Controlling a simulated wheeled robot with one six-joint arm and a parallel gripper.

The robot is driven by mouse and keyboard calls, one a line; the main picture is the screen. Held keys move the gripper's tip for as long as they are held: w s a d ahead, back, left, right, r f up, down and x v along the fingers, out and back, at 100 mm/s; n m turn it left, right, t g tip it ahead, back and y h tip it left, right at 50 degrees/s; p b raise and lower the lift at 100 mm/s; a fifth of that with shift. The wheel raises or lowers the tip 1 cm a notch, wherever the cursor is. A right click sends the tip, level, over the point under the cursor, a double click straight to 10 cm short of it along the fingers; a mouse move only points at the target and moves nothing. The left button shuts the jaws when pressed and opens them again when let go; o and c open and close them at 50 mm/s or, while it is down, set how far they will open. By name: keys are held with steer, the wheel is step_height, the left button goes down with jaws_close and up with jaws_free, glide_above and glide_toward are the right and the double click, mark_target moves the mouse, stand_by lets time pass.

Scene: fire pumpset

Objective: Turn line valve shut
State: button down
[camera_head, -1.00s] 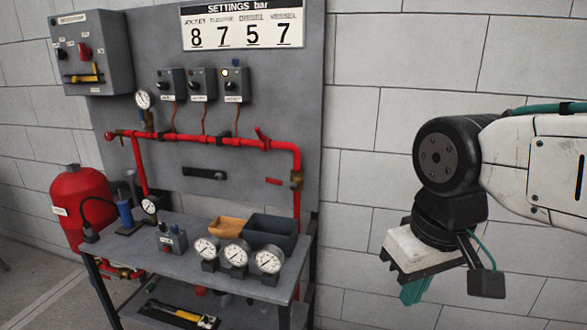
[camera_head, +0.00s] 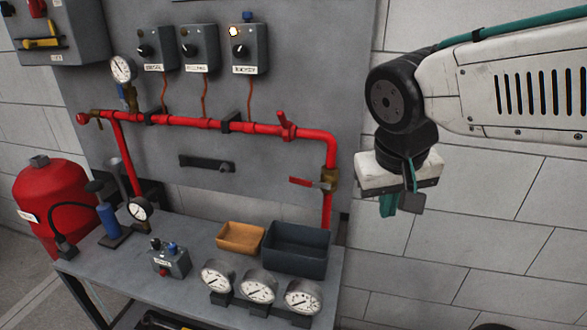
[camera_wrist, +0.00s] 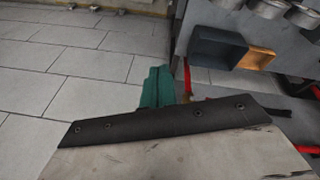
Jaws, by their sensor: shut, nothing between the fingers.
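A red pipe (camera_head: 205,124) runs across the grey panel and turns down at its right end. On that downpipe is a brass valve body (camera_head: 331,179) with a red lever (camera_head: 303,182) sticking out level to the left, across the pipe. Another red handle (camera_head: 285,125) stands up on the horizontal pipe. I cannot read which one is the line valve. My gripper (camera_head: 388,204) is shut and empty, pointing down to the right of the downpipe, apart from it. Its teal fingers also show in the wrist view (camera_wrist: 159,86).
The bench holds a dark bin (camera_head: 296,250), an orange tray (camera_head: 240,237), several gauges (camera_head: 257,286) and a small control box (camera_head: 169,260). Switch boxes (camera_head: 249,49) hang above the pipe. A red tank (camera_head: 56,203) stands left. The wall right of the panel is clear.

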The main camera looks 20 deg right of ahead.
steer(key=w+a+r+m+t+h, duration=0.2)
steer(key=w+m+t, duration=0.1)
steer(key=w, duration=1)
steer(key=m+t, duration=0.2)
steer(key=t, duration=0.1)
glide_above(308, 183)
steer(key=a, duration=0.2)
step_height(308, 183, down, 8)
steer(key=shift+w+a+f, duration=0.1)
steer(key=shift+a+f, duration=0.1)
steer(key=shift+f, duration=0.6)
steer(key=shift+a+f, duration=0.2)
steer(key=shift+f, duration=0.6)
